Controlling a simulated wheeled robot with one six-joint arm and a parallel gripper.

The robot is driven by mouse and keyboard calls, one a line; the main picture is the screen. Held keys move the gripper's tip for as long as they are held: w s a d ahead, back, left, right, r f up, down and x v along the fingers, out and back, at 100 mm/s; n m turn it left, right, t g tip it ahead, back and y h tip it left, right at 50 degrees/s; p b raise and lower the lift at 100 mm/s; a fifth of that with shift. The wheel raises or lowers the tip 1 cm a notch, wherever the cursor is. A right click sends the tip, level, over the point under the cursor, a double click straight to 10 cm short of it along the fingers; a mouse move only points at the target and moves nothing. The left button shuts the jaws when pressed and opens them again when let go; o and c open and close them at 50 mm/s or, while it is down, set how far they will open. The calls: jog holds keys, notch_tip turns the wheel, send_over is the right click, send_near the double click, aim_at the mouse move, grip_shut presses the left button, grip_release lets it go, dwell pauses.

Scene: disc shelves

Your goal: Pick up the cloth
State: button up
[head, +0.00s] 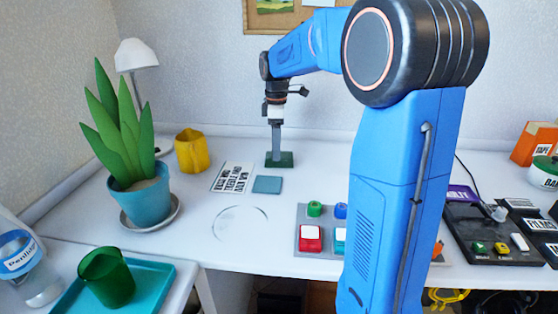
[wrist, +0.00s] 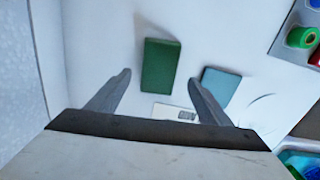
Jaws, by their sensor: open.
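A small flat teal-blue square (head: 267,184), which looks like the folded cloth, lies on the white desk. In the wrist view the teal square (wrist: 220,85) is to the right, partly behind my right finger. A dark green block (head: 287,160) lies just behind it on the desk. In the wrist view the green block (wrist: 160,66) shows between my fingers. My gripper (head: 276,152) points down over the green block, open and empty, with its fingertips (wrist: 160,78) apart. I cannot tell the exact height above the desk.
A printed white card (head: 232,178) lies left of the teal square. A clear round disc (head: 240,224) lies in front. A grey tray (head: 308,246) with coloured pieces is to the right. A yellow pot (head: 190,151) and a potted plant (head: 140,190) stand left.

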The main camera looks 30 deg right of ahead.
jog(key=shift+d+f, duration=0.1)
jog(key=shift+f, duration=1.75)
jog(key=shift+w, duration=0.1)
jog(key=c, duration=1.1)
jog(key=shift+c, duration=0.2)
notch_tip(320, 180, up, 10)
jog(key=shift+o, duration=0.5)
